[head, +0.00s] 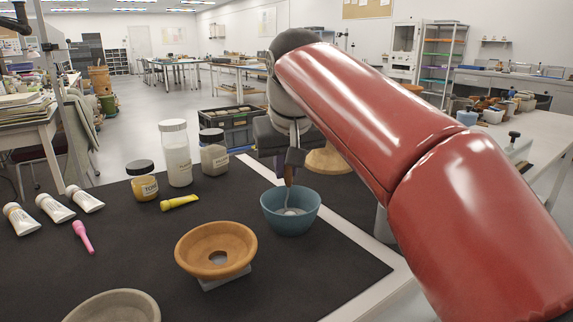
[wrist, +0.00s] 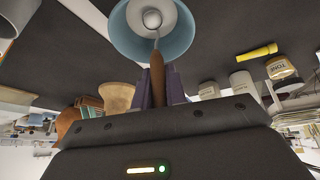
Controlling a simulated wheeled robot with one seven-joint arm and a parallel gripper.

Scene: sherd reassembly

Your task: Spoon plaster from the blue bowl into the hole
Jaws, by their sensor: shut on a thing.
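The blue bowl (head: 272,222) stands on the dark mat with white plaster (head: 292,212) inside. My gripper (head: 294,160) is above it, shut on the handle of a spoon (head: 288,176) that points down into the bowl. In the wrist view the fingers (wrist: 158,84) clasp the brown handle (wrist: 157,68), and the spoon's round end (wrist: 152,19) is inside the blue bowl (wrist: 122,38). I cannot tell how much plaster is on the spoon. The orange-brown bowl (head: 190,250) with the hole (head: 218,258) sits on a pale support, nearer and to the left, apart from the blue bowl.
Jars (head: 178,153), a yellow tube (head: 180,202), a pink tool (head: 83,237) and white tubes (head: 55,208) lie or stand to the left. A grey bowl (head: 115,306) is at the near edge. A tan turned piece (head: 330,160) is behind my gripper. The mat's near right is clear.

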